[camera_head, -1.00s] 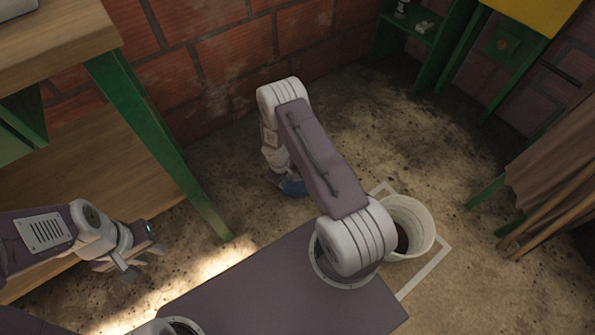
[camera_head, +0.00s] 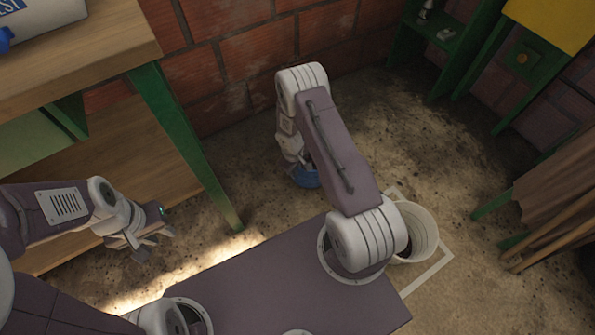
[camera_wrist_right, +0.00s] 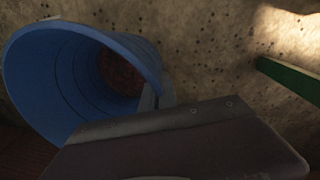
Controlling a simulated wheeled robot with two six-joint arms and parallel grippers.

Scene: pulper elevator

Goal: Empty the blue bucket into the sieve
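The blue bucket (camera_head: 306,178) is low beside the foot of my right arm in the camera_head view, mostly hidden by that arm. In the right wrist view the bucket (camera_wrist_right: 35,80) fills the left side, its mouth toward the camera, with reddish-brown contents deep inside. A grey finger of my right gripper (camera_wrist_right: 151,98) lies at the rim's right side; the other finger is hidden, so its grip cannot be told. My left gripper (camera_head: 150,242) is open and empty at left, away from the bucket. I cannot make out a sieve.
A white bucket (camera_head: 424,228) with dark contents stands inside a white floor marking (camera_head: 432,268) at right. A wooden table (camera_head: 110,45) with green legs is at left, bearing a white item (camera_head: 40,20). Brick wall behind, green shelves and sacking at right.

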